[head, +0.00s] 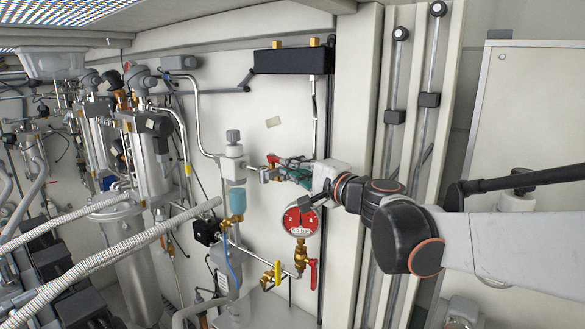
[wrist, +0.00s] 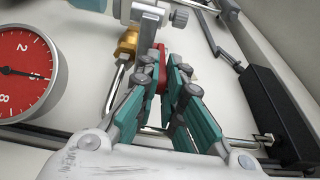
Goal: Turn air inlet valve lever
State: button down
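The air inlet valve's red lever (head: 272,159) shows beside a brass and metal fitting, to the left of my gripper in the head view. In the wrist view the red lever (wrist: 163,62) lies between my fingertips, against the brass fitting (wrist: 128,42). My gripper (head: 287,166) has teal fingers that point left at the valve. In the wrist view my gripper (wrist: 165,72) has its fingertips close together, with red filling the narrow gap between them. The fingers hide part of the lever.
A red-faced pressure gauge (head: 300,221) hangs just below my gripper. A second red lever (head: 313,272) and a yellow-handled valve (head: 274,273) sit lower on the pipes. A black box (head: 293,61) is on the wall above. Steel cylinders (head: 150,165) and hoses crowd the left.

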jog(key=shift+s+a+m+t+h, duration=0.3)
jog(key=shift+a+m+h, duration=0.1)
jog(key=shift+h, duration=0.1)
jog(key=shift+s+a+m+t+h, duration=0.1)
jog(key=shift+m+t+h, duration=0.3)
jog(key=shift+h, duration=0.1)
jog(key=c, duration=1.7)
grip_release()
jog(key=v, duration=1.2)
jog(key=shift+o, duration=0.2)
